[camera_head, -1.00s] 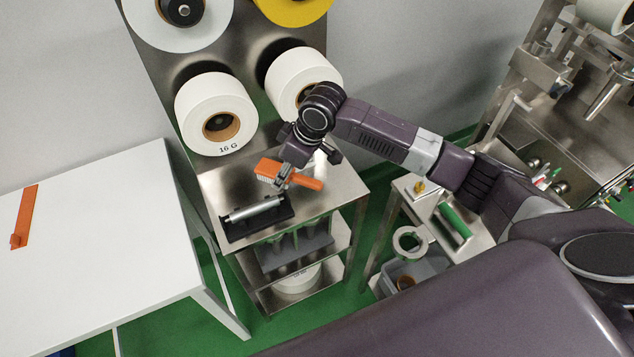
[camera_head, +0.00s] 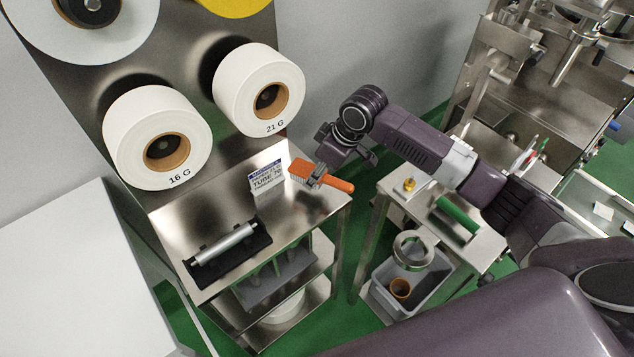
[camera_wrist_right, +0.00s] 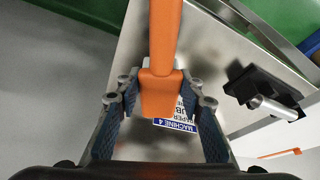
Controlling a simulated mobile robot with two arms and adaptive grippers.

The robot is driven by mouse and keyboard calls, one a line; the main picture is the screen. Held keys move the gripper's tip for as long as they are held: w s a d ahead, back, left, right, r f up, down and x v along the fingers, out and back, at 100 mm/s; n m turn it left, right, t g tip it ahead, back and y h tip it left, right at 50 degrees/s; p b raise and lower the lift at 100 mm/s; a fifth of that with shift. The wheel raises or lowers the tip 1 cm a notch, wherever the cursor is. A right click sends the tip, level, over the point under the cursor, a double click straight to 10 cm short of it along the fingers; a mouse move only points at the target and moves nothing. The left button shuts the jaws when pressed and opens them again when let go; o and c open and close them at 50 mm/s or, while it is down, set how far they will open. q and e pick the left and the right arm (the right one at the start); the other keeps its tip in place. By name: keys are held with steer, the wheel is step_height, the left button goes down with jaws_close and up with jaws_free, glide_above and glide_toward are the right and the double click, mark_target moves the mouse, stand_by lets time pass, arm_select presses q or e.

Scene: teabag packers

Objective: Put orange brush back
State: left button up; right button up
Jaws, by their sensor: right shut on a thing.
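The orange brush (camera_head: 338,184) has an orange handle and pale bristles. My right gripper (camera_head: 316,176) is shut on it and holds it above the right end of the steel shelf table (camera_head: 205,213), near its right edge. In the right wrist view the brush (camera_wrist_right: 162,60) lies between the two fingers of my right gripper (camera_wrist_right: 160,110), its handle running up the picture. My left gripper is not in view.
A metal roller on a black stand (camera_head: 226,245) and a label sign (camera_head: 268,182) stand on the shelf table. White paper rolls (camera_head: 157,137) hang above.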

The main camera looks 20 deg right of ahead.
mark_target(317, 184)
step_height(317, 184, down, 4)
steer(key=shift+f+p, duration=0.2)
steer(key=shift+p, duration=0.15)
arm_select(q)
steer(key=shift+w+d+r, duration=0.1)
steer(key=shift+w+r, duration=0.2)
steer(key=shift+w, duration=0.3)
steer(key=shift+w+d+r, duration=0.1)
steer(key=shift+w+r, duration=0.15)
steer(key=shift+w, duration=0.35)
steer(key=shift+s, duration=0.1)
arm_select(e)
steer(key=shift+f, duration=0.15)
steer(key=o, duration=1.1)
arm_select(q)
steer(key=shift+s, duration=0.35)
arm_select(e)
steer(key=shift+r, duration=0.2)
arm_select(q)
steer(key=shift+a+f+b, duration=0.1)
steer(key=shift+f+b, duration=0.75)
arm_select(e)
steer(key=v, duration=1.2)
